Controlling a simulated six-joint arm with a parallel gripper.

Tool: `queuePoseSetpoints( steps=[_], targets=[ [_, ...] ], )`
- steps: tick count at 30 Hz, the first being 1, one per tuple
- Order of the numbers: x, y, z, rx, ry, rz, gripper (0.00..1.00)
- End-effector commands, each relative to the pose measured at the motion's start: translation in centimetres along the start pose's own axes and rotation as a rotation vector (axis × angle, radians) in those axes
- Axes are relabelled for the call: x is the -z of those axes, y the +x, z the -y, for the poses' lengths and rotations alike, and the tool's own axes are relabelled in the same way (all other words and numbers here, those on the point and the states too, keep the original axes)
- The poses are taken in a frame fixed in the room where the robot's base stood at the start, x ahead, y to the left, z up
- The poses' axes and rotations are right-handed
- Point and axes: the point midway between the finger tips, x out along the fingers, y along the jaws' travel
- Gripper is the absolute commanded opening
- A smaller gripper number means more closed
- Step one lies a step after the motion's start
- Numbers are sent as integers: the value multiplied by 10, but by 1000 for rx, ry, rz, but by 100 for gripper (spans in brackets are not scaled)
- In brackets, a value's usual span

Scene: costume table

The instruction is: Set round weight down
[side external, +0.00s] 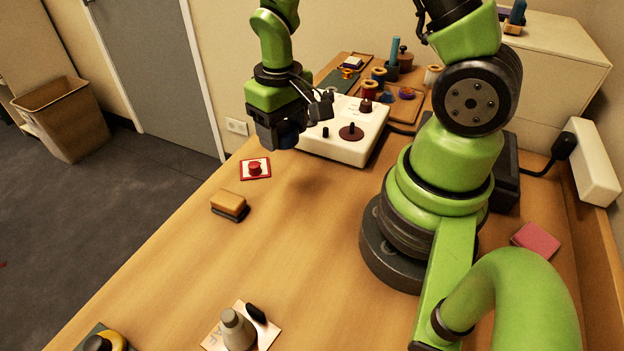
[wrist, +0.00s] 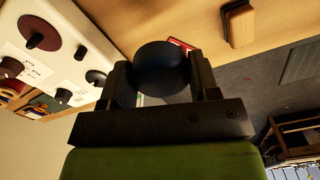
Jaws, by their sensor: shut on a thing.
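My gripper (side external: 284,130) is above the table, in front of the white box with dark knobs (side external: 343,148). In the wrist view, my gripper (wrist: 160,88) is shut on the round weight (wrist: 161,62), a dark disc held between the two fingers. In the side view the round weight (side external: 288,141) shows only in part as a dark blue shape under the gripper. It looks held clear of the tabletop (side external: 290,230), with a soft shadow on the wood below; the exact height is hard to tell.
A red knob on a white and red card (side external: 255,169) and a tan and black block (side external: 229,205) lie near the table's left edge. A grey cone on a card (side external: 237,328) stands at the front. Several spools and pots crowd the far end. The table's middle is clear.

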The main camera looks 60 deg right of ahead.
Motion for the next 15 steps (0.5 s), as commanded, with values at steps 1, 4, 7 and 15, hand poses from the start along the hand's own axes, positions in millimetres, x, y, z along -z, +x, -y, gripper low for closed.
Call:
queuePoseSetpoints(
  steps=[1, 4, 7, 15],
  targets=[
    [-9, -1, -13, 0, 34, 1, 22],
    [-22, -2, -28, 1, 71, 0, 22],
    [-30, -1, -35, 0, 90, 1, 22],
    [-34, 36, -38, -1, 97, 8, 22]
  ],
)
